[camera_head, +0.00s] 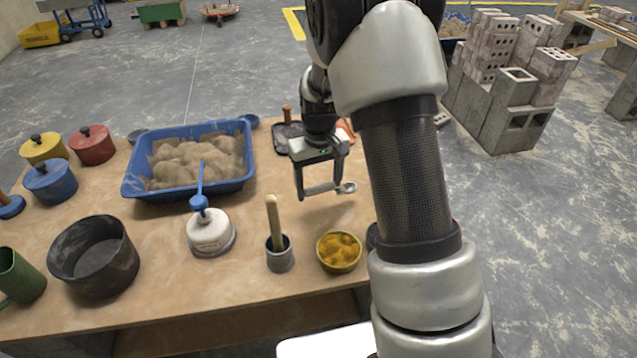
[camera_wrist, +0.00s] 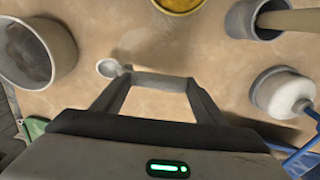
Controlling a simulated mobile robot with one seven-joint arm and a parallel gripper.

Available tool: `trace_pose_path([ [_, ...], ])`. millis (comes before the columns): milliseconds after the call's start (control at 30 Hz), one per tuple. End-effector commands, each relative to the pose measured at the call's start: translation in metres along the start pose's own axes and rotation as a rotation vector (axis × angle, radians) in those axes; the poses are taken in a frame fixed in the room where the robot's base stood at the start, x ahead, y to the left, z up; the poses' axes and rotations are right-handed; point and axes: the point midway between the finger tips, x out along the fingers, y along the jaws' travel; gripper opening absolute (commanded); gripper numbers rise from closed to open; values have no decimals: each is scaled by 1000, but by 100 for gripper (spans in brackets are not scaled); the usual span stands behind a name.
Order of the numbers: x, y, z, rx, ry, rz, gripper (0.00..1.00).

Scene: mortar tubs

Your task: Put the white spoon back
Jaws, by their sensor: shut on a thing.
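The white spoon (camera_head: 347,187) is in my gripper (camera_head: 322,190), above the right part of the wooden table (camera_head: 150,290). In the head view its small round bowl sticks out to the right of the fingers. In the wrist view the spoon's bowl (camera_wrist: 107,68) is beside the left fingertip, and a pale handle-like bar spans between the fingertips of my gripper (camera_wrist: 160,80). The fingers stand apart with the spoon between them. The spoon is roughly level, and a shadow lies on the table near it.
A yellow-filled bowl (camera_head: 338,252), a grey cup (camera_head: 280,258) with a wooden handle and a white jar (camera_head: 210,232) stand in front. A blue tub (camera_head: 185,190) of sand is left, a dark tray (camera_head: 288,140) behind. The wrist view shows a grey pot (camera_wrist: 62,45). Table below the gripper is clear.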

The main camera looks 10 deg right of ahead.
Motion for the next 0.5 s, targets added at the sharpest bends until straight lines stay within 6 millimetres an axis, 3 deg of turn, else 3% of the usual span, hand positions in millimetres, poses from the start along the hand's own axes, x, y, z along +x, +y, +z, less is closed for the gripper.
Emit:
trace_pose_path([
  [500, 20, 0, 0, 2, 0, -1, 16],
])
